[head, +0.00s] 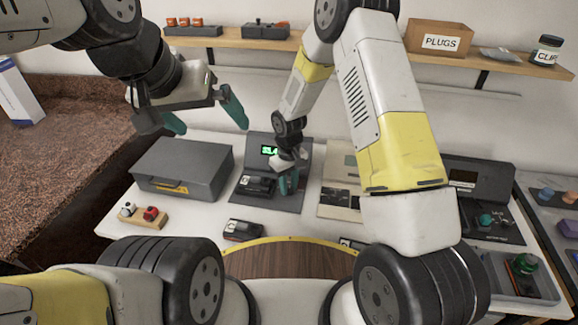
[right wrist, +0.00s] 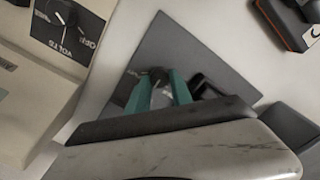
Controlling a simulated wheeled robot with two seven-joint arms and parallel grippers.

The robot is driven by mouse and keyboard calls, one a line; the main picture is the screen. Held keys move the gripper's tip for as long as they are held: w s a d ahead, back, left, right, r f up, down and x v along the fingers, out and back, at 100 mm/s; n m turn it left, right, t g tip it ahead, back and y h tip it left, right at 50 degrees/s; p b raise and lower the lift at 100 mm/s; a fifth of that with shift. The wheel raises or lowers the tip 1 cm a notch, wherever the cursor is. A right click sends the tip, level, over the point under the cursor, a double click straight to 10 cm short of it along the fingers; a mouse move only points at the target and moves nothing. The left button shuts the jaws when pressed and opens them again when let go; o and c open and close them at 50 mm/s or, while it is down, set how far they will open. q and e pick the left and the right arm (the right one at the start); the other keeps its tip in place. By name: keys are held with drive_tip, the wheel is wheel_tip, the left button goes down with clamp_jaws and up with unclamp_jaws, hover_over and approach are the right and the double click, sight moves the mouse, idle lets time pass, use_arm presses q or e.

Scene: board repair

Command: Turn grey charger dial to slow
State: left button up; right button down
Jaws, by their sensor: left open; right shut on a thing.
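The grey charger (head: 305,150) stands at the middle of the white table, with a lit display (head: 270,151) showing green letters that seem to begin with "SL"; the rest is too small to read. A black pack (head: 257,186) sits on the left of its base. My right gripper (head: 288,182) is down at the charger's base, right of the pack. In the right wrist view its two green fingers (right wrist: 160,92) are shut on the small dark dial (right wrist: 158,75) on the grey plate (right wrist: 185,48). The dial's pointer is mostly hidden. My left gripper (head: 205,114) is open and empty, above the toolbox.
A closed grey toolbox (head: 185,160) stands left of the charger. A beige device with a volts knob (right wrist: 62,20) stands beside it on the other side. A block with white and red pieces (head: 145,215) and a black pack (head: 243,229) lie in front. A shelf (head: 235,42) runs behind.

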idle(0.3)
drive_tip(key=c, duration=1.1)
unclamp_jaws()
drive_tip(key=shift+c, duration=0.2)
drive_tip(key=shift+r, duration=3.95)
wheel_tip(320, 180, up, 13)
drive_tip(key=m+t, duration=0.2)
hover_over(289, 188)
drive_tip(key=s+d, duration=0.2)
drive_tip(key=d, duration=0.3)
drive_tip(key=s+d+r+m+t, duration=0.1)
drive_tip(key=s+d+r, duration=0.2)
drive_tip(key=s+r, duration=0.2)
drive_tip(key=s+d+r+m+t+y, duration=0.1)
drive_tip(key=s+d+r+m, duration=0.1)
drive_tip(key=s+r, duration=0.4)
drive_tip(key=s+d+r+m+t+y, duration=0.1)
drive_tip(key=s+d+r, duration=0.3)
drive_tip(key=s, duration=0.5)
drive_tip(key=shift+d+r+m+t, duration=0.3)
drive_tip(key=shift+r+t, duration=0.3)
drive_tip(key=shift+r, duration=0.35)
